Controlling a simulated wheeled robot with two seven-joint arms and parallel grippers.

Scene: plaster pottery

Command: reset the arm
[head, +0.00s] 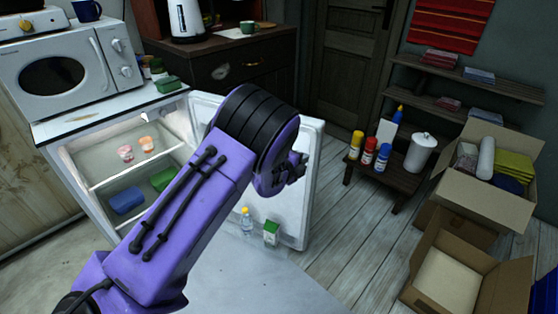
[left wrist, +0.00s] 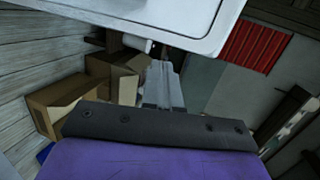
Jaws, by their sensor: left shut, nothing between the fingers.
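My left arm's purple links reach up across the middle of the head view, in front of an open fridge (head: 98,180). The wrist end is by the open fridge door (head: 312,175); the fingers are hard to make out there. In the left wrist view my left gripper (left wrist: 162,85) shows as grey fingers close together, shut and empty. A white panel edge (left wrist: 190,40), likely the fridge door, is close above the fingers. My right gripper is in neither view.
A white microwave (head: 65,65) stands on the fridge. Bottles and a white canister (head: 420,152) stand on a low table at the right. Open cardboard boxes (head: 465,270) are at the far right. The floor (head: 365,235) between the door and boxes is clear.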

